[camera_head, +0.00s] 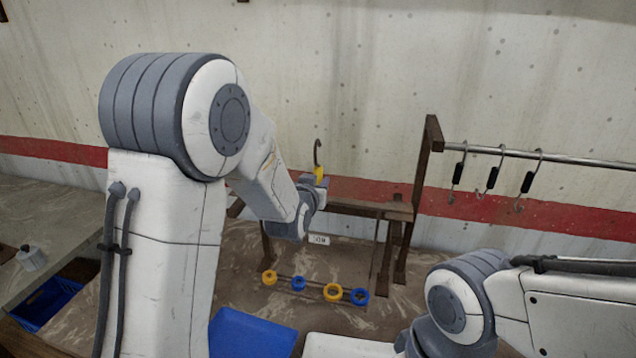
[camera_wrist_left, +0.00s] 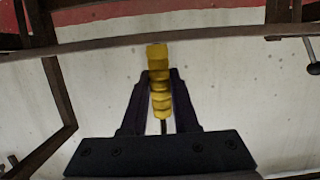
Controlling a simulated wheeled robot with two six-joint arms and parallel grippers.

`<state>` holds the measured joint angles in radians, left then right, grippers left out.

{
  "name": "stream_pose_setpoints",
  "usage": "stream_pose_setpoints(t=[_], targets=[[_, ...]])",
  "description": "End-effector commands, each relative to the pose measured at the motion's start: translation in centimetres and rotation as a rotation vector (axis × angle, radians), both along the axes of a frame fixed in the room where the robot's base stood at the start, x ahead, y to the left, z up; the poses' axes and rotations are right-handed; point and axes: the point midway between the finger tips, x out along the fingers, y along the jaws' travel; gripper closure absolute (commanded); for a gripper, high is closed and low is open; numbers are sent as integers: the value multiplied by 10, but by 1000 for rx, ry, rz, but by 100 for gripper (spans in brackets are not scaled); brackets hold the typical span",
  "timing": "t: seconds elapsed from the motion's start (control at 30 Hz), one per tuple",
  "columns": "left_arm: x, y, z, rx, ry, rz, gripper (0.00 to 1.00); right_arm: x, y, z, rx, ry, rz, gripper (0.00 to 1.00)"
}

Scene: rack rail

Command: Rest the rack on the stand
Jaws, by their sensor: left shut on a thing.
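My left gripper (camera_head: 316,185) is at the end of my arm in front of the wooden frame. In the left wrist view its two dark fingers (camera_wrist_left: 160,100) are shut on a yellow ribbed grip (camera_wrist_left: 158,70). A dark wooden stand (camera_head: 371,209) with a crossbar and legs is behind and right of the gripper. I cannot tell whether the held piece touches it. My right gripper does not show.
A metal rail (camera_head: 570,156) runs right from a wooden post (camera_head: 427,160), with black-gripped hooks (camera_head: 493,177) hanging on it. A blue tray (camera_head: 250,335) lies in front. A blue bin (camera_head: 45,303) is at left. A small label (camera_head: 319,240) is under the gripper.

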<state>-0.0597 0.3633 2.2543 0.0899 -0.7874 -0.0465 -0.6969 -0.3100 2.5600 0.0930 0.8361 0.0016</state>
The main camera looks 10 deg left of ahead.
Motion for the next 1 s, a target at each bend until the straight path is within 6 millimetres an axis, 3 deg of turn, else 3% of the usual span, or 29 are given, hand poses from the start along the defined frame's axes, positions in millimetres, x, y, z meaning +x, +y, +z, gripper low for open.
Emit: stream_pose_setpoints(t=[0.43,0.47,0.53,1.0], targets=[[1,0,-3,0,-7,0,100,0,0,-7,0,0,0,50],[1,0,-2,0,-7,0,64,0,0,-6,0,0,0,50],[1,0,-2,0,-6,0,38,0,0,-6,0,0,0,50],[-10,0,-3,0,0,-1,37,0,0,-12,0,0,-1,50]])
